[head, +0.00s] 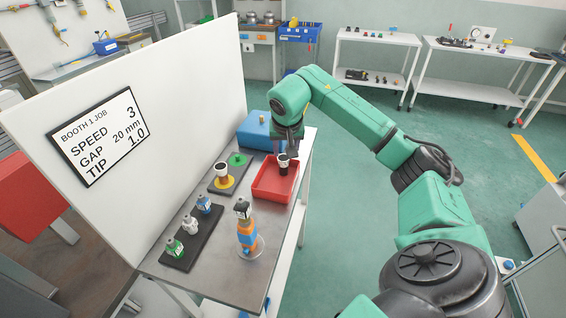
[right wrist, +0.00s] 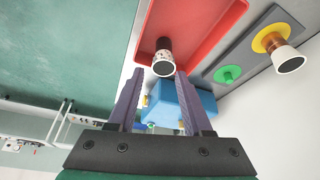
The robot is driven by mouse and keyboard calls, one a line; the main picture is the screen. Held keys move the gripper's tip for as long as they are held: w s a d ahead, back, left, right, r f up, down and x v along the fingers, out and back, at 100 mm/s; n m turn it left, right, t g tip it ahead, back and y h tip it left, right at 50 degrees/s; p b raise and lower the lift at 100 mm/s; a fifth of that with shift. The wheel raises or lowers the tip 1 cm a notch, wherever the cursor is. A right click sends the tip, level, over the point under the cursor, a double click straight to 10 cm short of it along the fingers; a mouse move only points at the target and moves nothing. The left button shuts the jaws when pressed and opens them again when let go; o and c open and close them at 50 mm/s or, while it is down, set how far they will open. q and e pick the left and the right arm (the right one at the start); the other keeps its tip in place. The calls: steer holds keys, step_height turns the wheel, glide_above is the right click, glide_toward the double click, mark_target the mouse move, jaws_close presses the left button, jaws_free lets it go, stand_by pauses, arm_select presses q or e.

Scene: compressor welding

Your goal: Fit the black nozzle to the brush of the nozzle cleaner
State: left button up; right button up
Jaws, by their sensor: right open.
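A black nozzle (head: 283,167) with a white rim stands in the red tray (head: 264,192). In the right wrist view the nozzle (right wrist: 164,48) shows dark, with its white ring end towards me. My right gripper (right wrist: 159,74) is open, and the nozzle shows between and just beyond its fingertips. I cannot tell whether they touch it. In the head view the gripper (head: 287,146) is over the tray's far part. A grey plate (head: 217,188) left of the tray carries a green disc (head: 237,159) and a white-rimmed cup (head: 222,171) on a yellow disc. I cannot make out a brush for certain. My left gripper is not in view.
A blue box (head: 256,131) stands behind the tray. An orange and blue stacked piece (head: 246,235) stands at the table's front. A black rack (head: 180,262) holds several small bottles. A white panel (head: 185,110) bounds the table's left side.

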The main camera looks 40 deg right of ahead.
mark_target(283, 159)
steer(key=x, duration=0.2)
steer(key=p+x, duration=0.1)
steer(key=x, duration=0.1)
steer(key=p+x, duration=0.1)
steer(key=x, duration=0.1)
steer(key=shift+w+a+f, duration=0.2)
steer(key=shift+w+f, duration=0.1)
steer(key=shift+f, duration=0.05)
steer(key=shift+d+f, duration=0.15)
steer(key=shift+f, duration=0.1)
steer(key=shift+w, duration=0.1)
jaws_close()
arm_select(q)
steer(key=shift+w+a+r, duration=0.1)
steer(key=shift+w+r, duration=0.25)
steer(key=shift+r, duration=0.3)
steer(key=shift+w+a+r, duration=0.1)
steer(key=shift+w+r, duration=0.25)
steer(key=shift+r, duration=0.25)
arm_select(e)
steer(key=shift+r, duration=0.1)
